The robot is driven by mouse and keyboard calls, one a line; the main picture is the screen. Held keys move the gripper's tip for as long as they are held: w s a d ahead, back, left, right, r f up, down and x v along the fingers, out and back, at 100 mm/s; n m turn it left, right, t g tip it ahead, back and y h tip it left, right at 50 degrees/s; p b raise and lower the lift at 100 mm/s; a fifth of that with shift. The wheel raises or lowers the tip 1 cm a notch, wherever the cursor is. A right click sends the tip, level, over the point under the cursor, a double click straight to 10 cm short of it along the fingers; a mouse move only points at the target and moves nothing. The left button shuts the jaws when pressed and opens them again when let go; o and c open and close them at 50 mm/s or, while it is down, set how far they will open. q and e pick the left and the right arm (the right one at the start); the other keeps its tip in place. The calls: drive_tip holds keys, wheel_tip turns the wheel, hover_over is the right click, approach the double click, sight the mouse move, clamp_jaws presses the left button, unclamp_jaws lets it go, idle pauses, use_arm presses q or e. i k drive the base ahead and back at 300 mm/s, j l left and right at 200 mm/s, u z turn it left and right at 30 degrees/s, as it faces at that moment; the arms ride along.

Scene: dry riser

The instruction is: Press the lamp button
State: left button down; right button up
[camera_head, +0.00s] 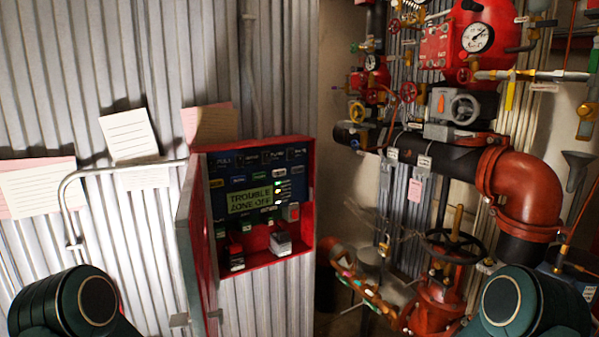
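A red control box (309,190) is fixed to the corrugated metal wall. Its red door (192,250) stands open to the left. Inside is a dark panel with a green display (250,200) reading "TROUBLE ZONE OFF". Small white and green lights (278,189) glow right of the display. Rows of small labelled buttons or switches sit above and below it. A red button (291,212) on a light plate is at the lower right. I cannot tell which one is the lamp button; the labels are too small. Neither gripper is in view; only my dark green arm links show at the bottom corners.
A bent metal rail (110,168) runs along the wall left of the box. Paper notes (129,135) hang above and beside it. At the right, red and black pipes (523,190) with gauges, valves and a black handwheel (453,243) crowd the space.

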sight(300, 168)
drive_tip(key=k+l, duration=0.1)
drive_tip(key=l, duration=0.2)
drive_tip(key=l+u, duration=0.15)
drive_tip(key=l, duration=0.15)
drive_tip(key=i+l, duration=0.55)
drive_tip(key=l, duration=0.15)
drive_tip(key=i+l+u, duration=0.3)
drive_tip(key=i+l, duration=0.4)
drive_tip(key=i, duration=0.1)
